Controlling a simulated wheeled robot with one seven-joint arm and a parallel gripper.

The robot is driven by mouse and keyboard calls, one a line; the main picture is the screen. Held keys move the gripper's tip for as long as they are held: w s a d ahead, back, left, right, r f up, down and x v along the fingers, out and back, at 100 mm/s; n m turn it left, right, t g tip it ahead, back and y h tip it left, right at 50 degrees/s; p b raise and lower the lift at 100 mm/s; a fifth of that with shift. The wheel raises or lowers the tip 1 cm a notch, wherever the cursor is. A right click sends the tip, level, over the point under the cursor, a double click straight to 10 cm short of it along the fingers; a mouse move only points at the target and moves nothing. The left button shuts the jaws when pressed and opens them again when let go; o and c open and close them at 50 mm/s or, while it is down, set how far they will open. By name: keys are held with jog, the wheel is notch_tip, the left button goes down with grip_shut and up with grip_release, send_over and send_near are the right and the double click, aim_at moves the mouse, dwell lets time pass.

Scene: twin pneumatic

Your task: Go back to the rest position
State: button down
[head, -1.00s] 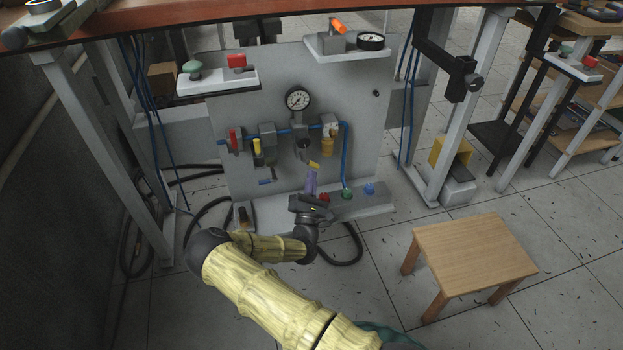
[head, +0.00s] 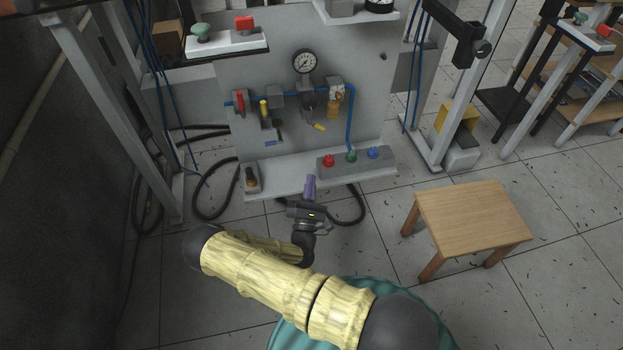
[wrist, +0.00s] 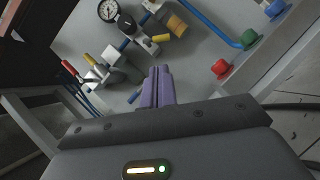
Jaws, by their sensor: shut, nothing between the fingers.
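My gripper (head: 310,186) has purple fingers held together with nothing between them. In the head view it is just in front of the lower shelf of the grey pneumatic panel (head: 228,125), left of and below the red button (head: 328,160). In the wrist view the closed purple fingers (wrist: 158,84) point toward the panel, apart from anything. The pressure gauge (wrist: 107,11), the yellow-handled valve (wrist: 97,62) and the red button (wrist: 221,68) show beyond them. My arm bends in front of the panel.
A green button (head: 351,156) and a blue button (head: 373,153) sit on the shelf box. A small wooden stool (head: 472,215) stands at right. Black hoses (head: 212,203) loop on the floor. White frame legs flank the panel.

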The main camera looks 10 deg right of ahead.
jog(key=shift+w, duration=0.15)
jog(key=w+d+r+m+g+h+p, duration=0.1)
jog(key=w+d+r+m+g+p, duration=0.25)
jog(key=m+g, duration=0.7)
jog(key=s+a+r+m+g+y+p, duration=0.25)
jog(key=r+m+y, duration=0.2)
jog(key=r, duration=0.25)
jog(key=s+a+r+m+g+y+p, duration=0.25)
jog(key=s+r+m, duration=0.2)
jog(key=r, duration=0.25)
jog(key=s+d+r+m+g+y+p, duration=0.2)
jog(key=s+r+m+g+y+p, duration=0.15)
jog(key=s+r, duration=1.1)
jog(key=w+a+p+v, duration=0.1)
jog(key=w+p+v, duration=0.1)
jog(key=p+v, duration=1)
jog(key=w+a+r+p+v, duration=0.1)
jog(key=w+p+v, duration=0.2)
jog(key=p+v, duration=0.9)
jog(key=w+a+r+p+v, duration=0.1)
jog(key=w+p+v, duration=0.2)
jog(key=p+v, duration=0.9)
jog(key=shift+s+r+h+p, duration=0.25)
jog(key=shift+r+h+p, duration=0.2)
jog(key=shift+p, duration=0.45)
